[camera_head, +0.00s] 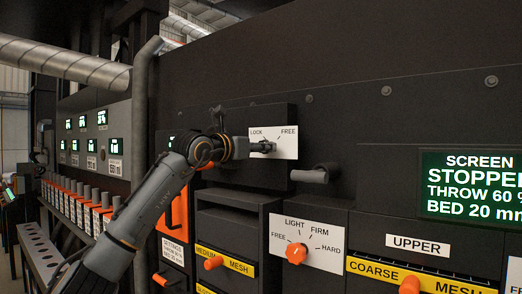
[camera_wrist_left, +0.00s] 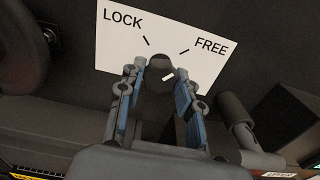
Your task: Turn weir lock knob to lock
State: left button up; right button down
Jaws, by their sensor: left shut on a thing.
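The weir lock knob (camera_wrist_left: 158,77) is a dark round knob on a white plate (camera_head: 285,142) marked LOCK at left and FREE at right. The plate also shows in the left wrist view (camera_wrist_left: 112,50). A short white mark on the knob slants up to the right, toward the FREE side. My left gripper (camera_head: 264,147) reaches the plate from the left. In the left wrist view its two fingers (camera_wrist_left: 160,74) are shut around the knob, one on each side. In the head view the gripper mostly hides the knob. My right gripper does not show.
A grey handle (camera_head: 310,176) sticks out just below and right of the plate. An orange knob (camera_head: 296,253) on a FREE-LIGHT-FIRM-HARD plate and a mesh drawer (camera_head: 225,262) lie below. A screen (camera_head: 470,187) at right reads STOPPED.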

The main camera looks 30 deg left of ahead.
pick_arm(q)
jog(key=n+b, duration=0.3)
jog(key=n, duration=1.3)
jog(key=shift+n, duration=0.3)
dwell(0.3)
jog(key=o, duration=1.2)
jog(key=shift+c, duration=0.2)
